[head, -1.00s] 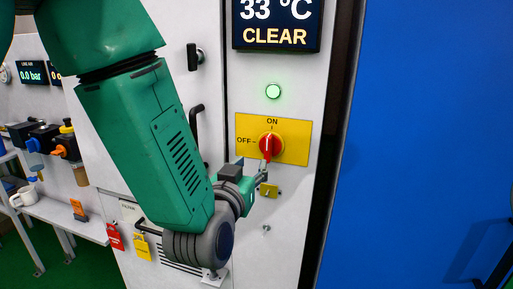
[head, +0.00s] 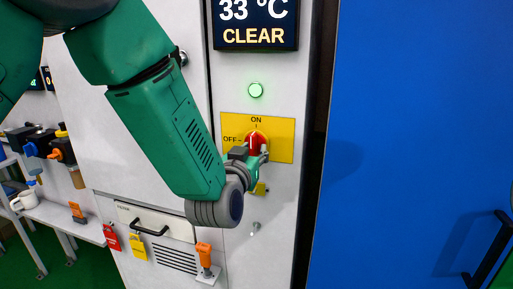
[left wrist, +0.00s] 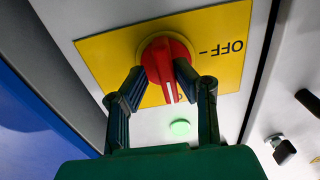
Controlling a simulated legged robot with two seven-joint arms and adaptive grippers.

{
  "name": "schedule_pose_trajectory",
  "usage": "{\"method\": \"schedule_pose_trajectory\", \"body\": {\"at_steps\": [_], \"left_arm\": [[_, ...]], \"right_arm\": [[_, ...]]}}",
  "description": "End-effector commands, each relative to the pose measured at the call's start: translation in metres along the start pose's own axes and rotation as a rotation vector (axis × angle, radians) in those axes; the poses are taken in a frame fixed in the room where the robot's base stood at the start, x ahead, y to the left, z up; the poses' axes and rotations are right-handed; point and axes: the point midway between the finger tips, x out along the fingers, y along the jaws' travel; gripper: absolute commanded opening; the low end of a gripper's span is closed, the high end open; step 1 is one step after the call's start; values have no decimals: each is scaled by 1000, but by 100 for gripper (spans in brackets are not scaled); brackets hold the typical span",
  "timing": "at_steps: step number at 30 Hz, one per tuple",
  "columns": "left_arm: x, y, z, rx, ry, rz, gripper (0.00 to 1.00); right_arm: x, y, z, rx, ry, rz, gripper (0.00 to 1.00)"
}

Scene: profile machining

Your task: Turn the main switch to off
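The main switch (head: 256,138) is a red rotary knob on a yellow plate (head: 283,135) marked ON at the top and OFF at the left. In the left wrist view the knob (left wrist: 163,56) appears upside down, and its white line points toward the green lamp, the ON side. My left gripper (head: 255,153) is at the knob and partly covers its lower part in the head view. In the left wrist view its two fingers (left wrist: 160,80) stand apart, one on each side of the knob's handle. I cannot tell whether they touch it. My right gripper is not in view.
A lit green lamp (head: 256,90) and a display (head: 255,24) reading CLEAR sit above the plate. A small yellow fitting (head: 261,189) is just below. A blue panel (head: 400,120) fills the right. An orange-handled lever (head: 205,257) stands lower left.

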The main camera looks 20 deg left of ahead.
Motion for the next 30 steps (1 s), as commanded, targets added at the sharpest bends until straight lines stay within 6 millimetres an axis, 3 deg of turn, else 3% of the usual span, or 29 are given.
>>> {"method": "schedule_pose_trajectory", "body": {"at_steps": [10, 21, 30], "left_arm": [[-3, 2, 0, -30, 0, 21, 0], [-4, 1, 2, -383, -5, 17, 0], [-5, 1, 1, -406, -7, 16, 0]], "right_arm": [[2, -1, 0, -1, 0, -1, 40], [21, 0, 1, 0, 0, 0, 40], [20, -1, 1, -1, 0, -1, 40]]}}
